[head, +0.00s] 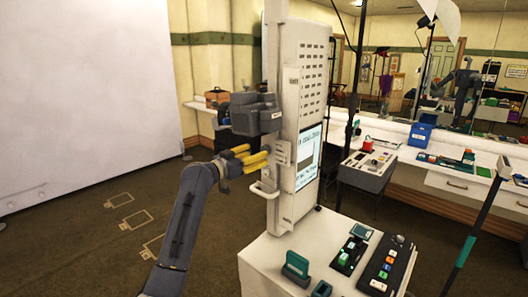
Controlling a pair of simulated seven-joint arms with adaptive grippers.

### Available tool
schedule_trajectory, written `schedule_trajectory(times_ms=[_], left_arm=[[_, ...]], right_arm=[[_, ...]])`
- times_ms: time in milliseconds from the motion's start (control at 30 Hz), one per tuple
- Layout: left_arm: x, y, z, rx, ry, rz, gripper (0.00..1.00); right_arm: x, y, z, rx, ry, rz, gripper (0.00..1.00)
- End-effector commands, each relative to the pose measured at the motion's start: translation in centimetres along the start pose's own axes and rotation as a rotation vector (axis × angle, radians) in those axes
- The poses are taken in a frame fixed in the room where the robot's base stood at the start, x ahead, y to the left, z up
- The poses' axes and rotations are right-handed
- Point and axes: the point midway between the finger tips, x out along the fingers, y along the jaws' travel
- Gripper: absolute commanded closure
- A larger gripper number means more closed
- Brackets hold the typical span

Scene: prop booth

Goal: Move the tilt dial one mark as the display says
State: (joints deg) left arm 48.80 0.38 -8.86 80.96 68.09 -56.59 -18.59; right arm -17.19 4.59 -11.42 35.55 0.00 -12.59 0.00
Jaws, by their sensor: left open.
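My left gripper (256,155), with yellow fingers, is open at the side of a tall white cabinet (311,70). Its fingertips are close to a small pale plate (282,153) on that side; I cannot tell whether they touch. The tilt dial cannot be made out for certain; it may be at this plate, partly behind the fingers. The lit display (308,158) is on the cabinet's front, seen at a steep angle, and its text is too small to read. My right gripper is not in view.
A dark grey box (254,114) juts out just above my left gripper, and a white handle (264,190) sits below it. A white counter (270,262) with button panels (388,265) stands in front. A grey console (367,168) is at the right.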

Motion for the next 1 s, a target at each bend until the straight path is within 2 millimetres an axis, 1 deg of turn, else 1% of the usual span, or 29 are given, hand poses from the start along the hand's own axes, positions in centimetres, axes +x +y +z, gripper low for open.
schedule_trajectory(times_ms=[33, 100, 200, 400, 600, 933, 1000], left_arm=[[0.8, 0.0, -0.1, -0.003, 0.0, 0.0, 0.44], [1.8, 0.1, 0.0, -0.003, -0.001, 0.001, 0.44], [2.8, 0.0, -0.1, -0.002, 0.001, 0.0, 0.44], [4.3, -0.1, 0.0, 0.0, 0.0, 0.0, 0.44], [4.9, 0.0, 0.0, 0.0, 0.0, 0.0, 0.44], [4.9, 0.0, 0.0, 0.001, 0.0, -0.001, 0.43], [4.9, 0.0, 0.0, 0.001, 0.0, -0.001, 0.52]], right_arm=[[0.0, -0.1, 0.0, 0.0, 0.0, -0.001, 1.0], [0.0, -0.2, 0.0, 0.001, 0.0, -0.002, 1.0], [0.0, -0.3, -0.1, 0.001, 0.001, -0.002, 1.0], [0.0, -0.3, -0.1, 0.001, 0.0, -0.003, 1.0], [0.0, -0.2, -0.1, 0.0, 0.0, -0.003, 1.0], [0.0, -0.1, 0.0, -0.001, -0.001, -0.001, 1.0], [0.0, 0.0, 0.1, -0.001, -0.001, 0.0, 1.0]])
